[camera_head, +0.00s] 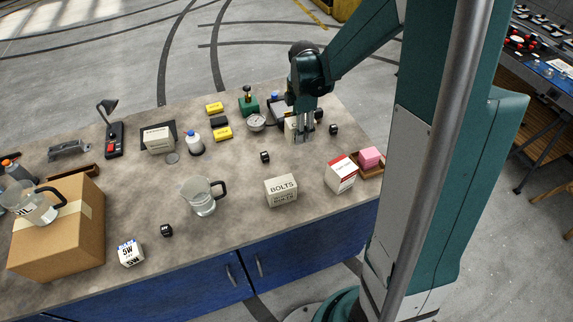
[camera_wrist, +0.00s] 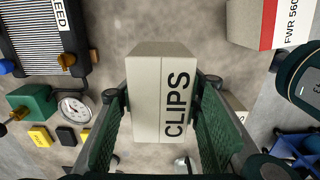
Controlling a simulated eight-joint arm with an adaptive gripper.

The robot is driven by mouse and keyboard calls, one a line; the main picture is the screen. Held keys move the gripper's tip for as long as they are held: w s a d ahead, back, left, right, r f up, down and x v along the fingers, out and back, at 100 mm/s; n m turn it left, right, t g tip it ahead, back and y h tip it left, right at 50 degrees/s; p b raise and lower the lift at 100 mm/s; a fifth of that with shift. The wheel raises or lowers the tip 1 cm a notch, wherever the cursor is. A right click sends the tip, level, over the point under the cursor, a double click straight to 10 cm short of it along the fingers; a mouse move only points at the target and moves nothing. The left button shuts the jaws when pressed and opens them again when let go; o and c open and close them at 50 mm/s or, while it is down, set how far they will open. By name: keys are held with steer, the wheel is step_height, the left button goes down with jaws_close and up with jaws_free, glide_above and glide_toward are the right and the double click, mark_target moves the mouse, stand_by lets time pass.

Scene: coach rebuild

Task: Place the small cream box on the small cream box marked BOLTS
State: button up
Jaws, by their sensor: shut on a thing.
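My gripper (camera_head: 303,138) is near the back right of the table, shut on a small cream box (camera_head: 290,128). In the wrist view this box (camera_wrist: 160,95) reads CLIPS and sits between the two green finger pads (camera_wrist: 158,130). Whether its base touches the table is unclear. The small cream box marked BOLTS (camera_head: 281,190) stands upright near the table's front right, apart from my gripper, with nothing on its top. In the wrist view a cream patch with dark lettering shows behind the right finger; I cannot tell which box it is.
A red-and-white box (camera_head: 341,175) and a wooden tray (camera_head: 371,171) with a pink block stand right of the BOLTS box. A glass jug (camera_head: 201,197) stands to its left. A gauge (camera_head: 256,122) and a small black cube (camera_head: 265,156) are left of my gripper.

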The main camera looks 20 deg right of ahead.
steer(key=s+a+r+p, duration=0.1)
steer(key=s+a+r, duration=0.3)
steer(key=s+a, duration=0.2)
steer(key=s+a+r+p, duration=0.2)
steer(key=s+a+r, duration=0.3)
steer(key=s+a, duration=0.2)
steer(key=shift+s+a+p, duration=0.2)
steer(key=shift+s+p, duration=0.1)
steer(key=shift+s, duration=0.95)
steer(key=shift+f, duration=0.2)
glide_above(280, 184)
steer(key=shift+w+d+f, duration=0.1)
steer(key=shift+f, duration=2.9)
steer(key=shift+f, duration=0.1)
steer(key=shift+f, duration=1.8)
steer(key=shift+f+b, duration=0.2)
steer(key=shift+b, duration=0.15)
steer(key=o, duration=1)
steer(key=shift+r, duration=0.1)
